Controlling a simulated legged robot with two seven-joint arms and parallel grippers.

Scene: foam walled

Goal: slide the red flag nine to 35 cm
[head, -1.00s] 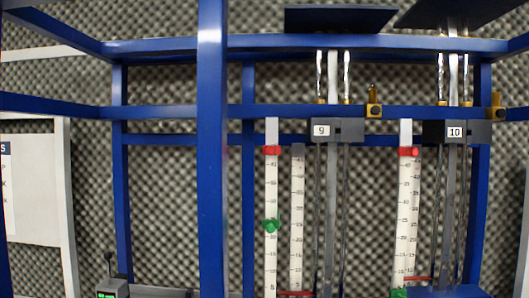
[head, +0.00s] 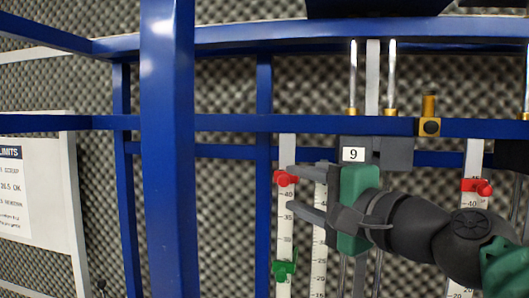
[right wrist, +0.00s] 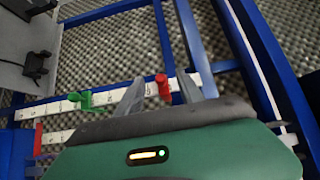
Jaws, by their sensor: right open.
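The red flag nine (head: 285,179) sits on the white scale strip (head: 286,235) left of the box labelled 9 (head: 353,155), a little above the 40 mark. My right gripper (head: 293,190) is open, coming in from the right, its fingertips close to the red flag. In the right wrist view, the red flag (right wrist: 163,86) stands between the two fingers (right wrist: 160,92); contact is not clear. The green flag (head: 284,269) is lower on the same strip and also shows in the right wrist view (right wrist: 83,99). My left gripper is not in view.
A second scale strip (head: 320,250) stands just right of the first, partly behind my gripper. Another red flag (head: 478,186) is on the strip at right. A blue post (head: 168,150) stands at left and a blue crossbar (head: 230,123) runs above the flag.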

